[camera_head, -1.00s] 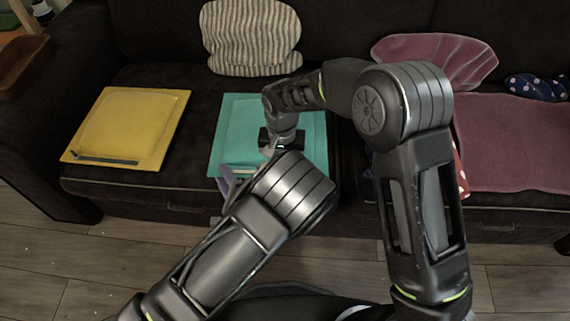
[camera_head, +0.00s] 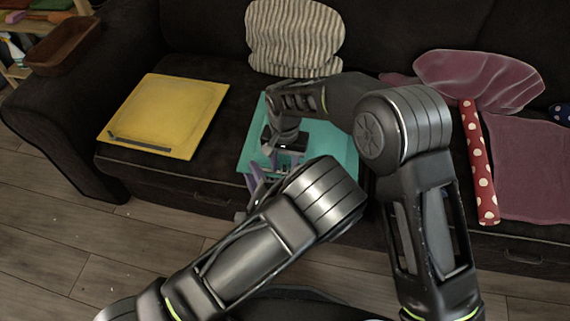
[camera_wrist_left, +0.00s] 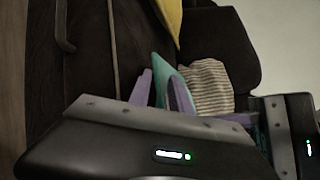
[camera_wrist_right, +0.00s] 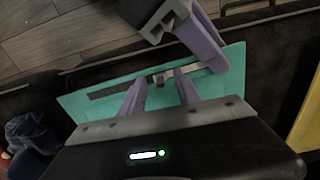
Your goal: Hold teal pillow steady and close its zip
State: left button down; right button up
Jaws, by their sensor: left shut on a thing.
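The teal pillow (camera_head: 345,148) lies flat on the sofa seat, partly hidden by my arms in the head view. My left gripper (camera_head: 254,178) is at its front left corner, and its purple fingers are shut on the pillow's edge; teal shows between them in the left wrist view (camera_wrist_left: 163,82). In the right wrist view, a dark zip strip (camera_wrist_right: 108,92) runs along the teal pillow, with a small grey zip pull (camera_wrist_right: 160,79) on it. My right gripper (camera_wrist_right: 160,85) has its fingers apart, one on each side of the pull; contact is not clear.
A yellow pillow (camera_head: 165,112) with a dark strip lies at left on the sofa seat. A striped cushion (camera_head: 294,38) leans on the backrest. At right are mauve fabric pieces (camera_head: 540,160) and a red dotted roll (camera_head: 479,165). My two arms are close together at the teal pillow.

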aim_at(285, 165)
notch_tip(285, 165, up, 12)
dwell(0.7)
